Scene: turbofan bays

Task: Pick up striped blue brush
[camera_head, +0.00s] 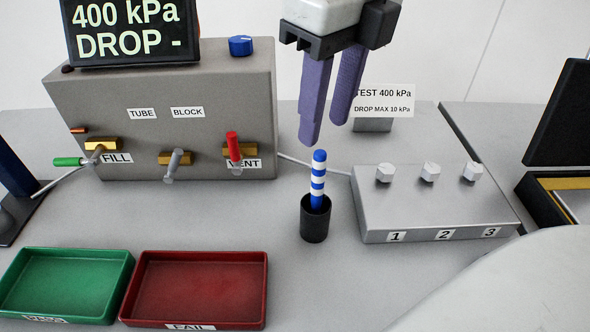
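The striped blue brush (318,180), with blue and white bands, stands upright in a small black cup (314,222) on the grey table. Its lower end is hidden inside the cup. My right gripper (323,133) hangs above it with two purple fingers pointing down. The fingers are apart with nothing between them, and their tips show just above the top of the brush. I cannot tell from this one view how far apart in depth they are. My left gripper is not in view.
A grey test box (165,95) with valves stands at the back left. A metal block (430,205) with several numbered knobs is right of the cup. Green (60,318) and red (258,310) trays lie front left. A sign (384,101) stands behind.

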